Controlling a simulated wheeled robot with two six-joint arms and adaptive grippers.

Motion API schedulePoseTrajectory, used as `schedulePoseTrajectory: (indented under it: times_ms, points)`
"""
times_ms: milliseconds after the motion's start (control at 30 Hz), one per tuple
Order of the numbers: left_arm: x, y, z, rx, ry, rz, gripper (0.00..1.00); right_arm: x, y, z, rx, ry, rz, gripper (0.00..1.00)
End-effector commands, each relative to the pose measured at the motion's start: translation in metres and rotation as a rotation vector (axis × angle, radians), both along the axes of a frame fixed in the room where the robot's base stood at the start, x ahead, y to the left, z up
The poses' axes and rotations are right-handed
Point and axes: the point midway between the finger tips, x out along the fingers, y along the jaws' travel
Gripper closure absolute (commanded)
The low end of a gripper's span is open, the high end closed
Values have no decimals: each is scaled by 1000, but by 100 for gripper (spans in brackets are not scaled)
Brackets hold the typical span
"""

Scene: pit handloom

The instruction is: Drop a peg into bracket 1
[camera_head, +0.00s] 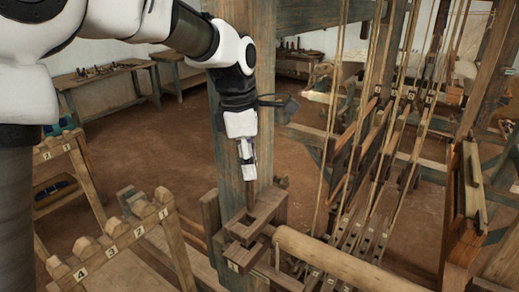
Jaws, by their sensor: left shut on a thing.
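My left gripper (247,158) points straight down in front of the loom's upright post. It is shut on a thin dark wooden peg (250,192), which hangs about upright below the fingers. The peg's lower end is at the wooden bracket (270,207) on the post, over or in its slot; I cannot tell how deep it sits. A small white label (233,266), which seems to read 1, is on the woodwork just below. My right gripper is not in view.
A wooden rack (125,255) with numbered posts stands at the front left, with another numbered stand (55,153) behind it. A round beam (340,262) runs right from the bracket. Cords and treadles (360,240) fill the right. Open floor lies behind.

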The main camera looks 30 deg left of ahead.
Motion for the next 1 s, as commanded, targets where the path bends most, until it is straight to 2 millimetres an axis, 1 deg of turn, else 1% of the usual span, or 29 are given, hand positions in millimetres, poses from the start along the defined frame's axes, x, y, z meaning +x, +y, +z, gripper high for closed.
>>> schedulePoseTrajectory:
  times_ms: [167,1000]
  points:
    - [0,0,-10,0,1,0,100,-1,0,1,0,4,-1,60]
    - [-1,0,-80,0,2,0,100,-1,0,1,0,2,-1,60]
